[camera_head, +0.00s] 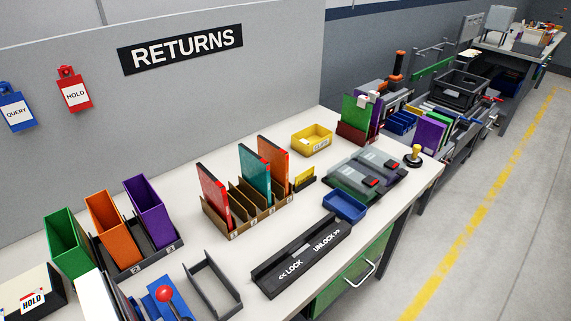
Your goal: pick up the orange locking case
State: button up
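A thin orange case (274,160) stands upright in a brown slotted rack (245,225) on the white bench. It is at the right, far end of the row, beside a teal case (255,173). A red case (213,193) stands nearer in the same rack. The lower part of the orange case is hidden by the rack and dividers. A black block marked LOCK and UNLOCK (300,258) lies in front of the rack, near the bench edge. My gripper is not in view.
A yellow bin (312,140) sits behind and right of the rack, and a blue tray (344,206) to the right. An orange open-topped file holder (112,232) stands left between green and purple ones. A grey wall with a RETURNS sign (181,49) rises behind.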

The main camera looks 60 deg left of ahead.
aim_at(278, 158)
jog(key=z, duration=0.05)
jog(key=i, duration=1.8)
jog(key=u, duration=3.65)
